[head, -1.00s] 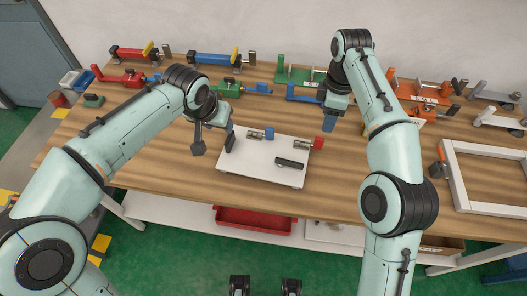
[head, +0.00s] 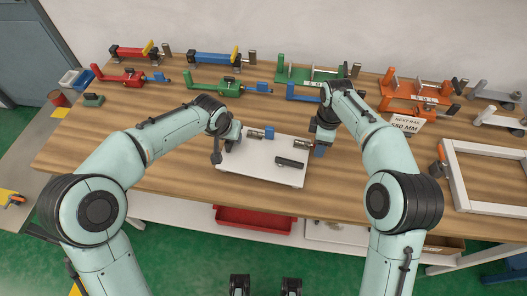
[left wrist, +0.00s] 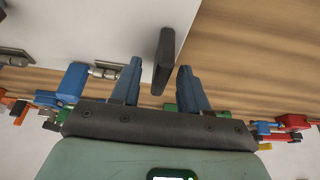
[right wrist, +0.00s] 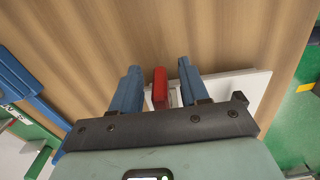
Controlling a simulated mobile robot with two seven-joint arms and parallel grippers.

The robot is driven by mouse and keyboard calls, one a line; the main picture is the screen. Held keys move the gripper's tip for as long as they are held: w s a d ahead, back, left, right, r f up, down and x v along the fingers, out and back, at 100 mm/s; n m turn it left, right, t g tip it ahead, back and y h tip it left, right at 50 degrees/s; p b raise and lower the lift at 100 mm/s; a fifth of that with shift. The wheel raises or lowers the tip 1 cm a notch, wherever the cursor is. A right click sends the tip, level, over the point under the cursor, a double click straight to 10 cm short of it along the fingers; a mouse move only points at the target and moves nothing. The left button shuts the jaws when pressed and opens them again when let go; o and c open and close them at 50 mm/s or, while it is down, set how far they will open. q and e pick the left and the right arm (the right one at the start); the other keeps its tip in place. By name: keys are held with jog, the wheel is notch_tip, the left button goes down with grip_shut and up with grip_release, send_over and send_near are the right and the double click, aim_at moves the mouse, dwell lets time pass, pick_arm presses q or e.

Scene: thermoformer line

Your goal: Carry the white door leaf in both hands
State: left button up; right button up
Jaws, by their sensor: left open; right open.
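The white door leaf (head: 258,170) lies flat on the wooden bench, with a black handle, a blue block and metal hinges on top. My left gripper (head: 224,152) is at its left end. In the left wrist view, the open blue fingers (left wrist: 158,74) stand on either side of a black upright piece (left wrist: 166,56) at the leaf's edge. My right gripper (head: 318,147) is at the leaf's right end. In the right wrist view, its open blue fingers (right wrist: 157,72) stand on either side of a red block (right wrist: 160,90). I cannot tell whether either touches.
Red, blue, green and orange clamps line the back of the wooden bench (head: 150,180). A white frame (head: 452,178) lies at the right, near a small sign (head: 407,123). A red tray (head: 254,219) is below the bench. The bench front is mostly clear.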

pick_arm(q)
grip_shut()
pick_arm(e)
grip_shut()
pick_arm(q)
jog(key=shift+r, duration=0.15)
pick_arm(e)
jog(key=shift+r, duration=0.15)
dwell(0.9)
